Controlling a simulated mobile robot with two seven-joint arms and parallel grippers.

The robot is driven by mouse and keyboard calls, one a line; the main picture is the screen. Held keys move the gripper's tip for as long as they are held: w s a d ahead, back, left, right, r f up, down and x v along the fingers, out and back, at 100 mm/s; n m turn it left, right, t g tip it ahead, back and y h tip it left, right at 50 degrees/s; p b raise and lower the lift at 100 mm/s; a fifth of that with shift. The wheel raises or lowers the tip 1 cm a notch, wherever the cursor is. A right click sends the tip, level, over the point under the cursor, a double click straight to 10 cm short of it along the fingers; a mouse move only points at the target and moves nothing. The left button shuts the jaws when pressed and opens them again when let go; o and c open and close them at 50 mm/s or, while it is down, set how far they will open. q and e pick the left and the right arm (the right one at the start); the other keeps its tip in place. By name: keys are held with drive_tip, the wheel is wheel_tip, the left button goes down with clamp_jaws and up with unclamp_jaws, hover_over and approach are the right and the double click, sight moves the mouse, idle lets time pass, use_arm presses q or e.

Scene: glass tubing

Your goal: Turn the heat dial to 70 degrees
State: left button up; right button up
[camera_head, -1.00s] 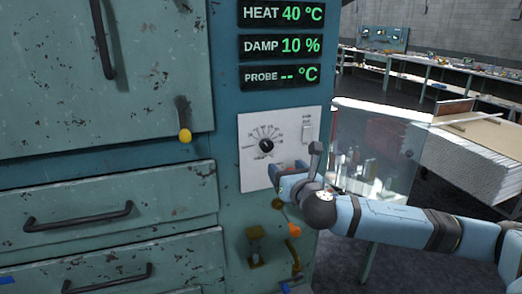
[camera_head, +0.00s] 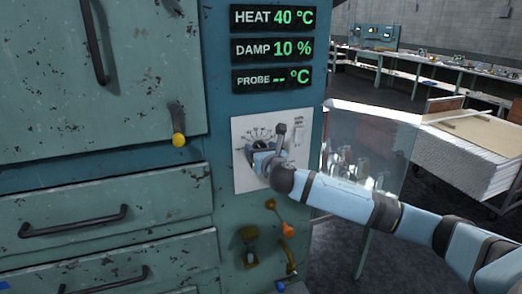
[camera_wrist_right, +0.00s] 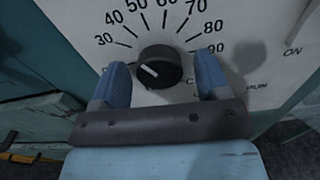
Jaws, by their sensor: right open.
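The heat dial is a round black knob (camera_wrist_right: 158,68) with a white pointer line, on a white panel (camera_head: 243,180) printed with a scale of numbers. In the right wrist view the pointer line slants toward the upper left, on the low-number side. The dial also shows in the head view (camera_head: 261,143), partly covered by my gripper. The HEAT display (camera_head: 272,18) reads 40 °C. My right gripper (camera_wrist_right: 161,60) is open, with one blue finger on each side of the knob; I cannot tell whether they touch it. My left gripper is not in view.
DAMP (camera_head: 272,49) and PROBE (camera_head: 272,78) displays sit above the panel. An ON switch (camera_head: 299,132) is at the panel's right. A clear pane (camera_head: 375,140) stands behind my right arm, and drawers (camera_head: 100,220) are at left.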

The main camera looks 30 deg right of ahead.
drive_tip(key=shift+c, duration=0.2)
drive_tip(key=c, duration=0.9)
drive_tip(key=shift+m, duration=0.3)
drive_tip(key=shift+a+r+m+p, duration=0.1)
drive_tip(key=shift+m+p, duration=0.35)
drive_tip(key=shift+m, duration=3.1)
drive_tip(key=shift+r+m+p, duration=0.1)
drive_tip(key=shift+m+p, duration=0.3)
drive_tip(key=shift+m, duration=3.15)
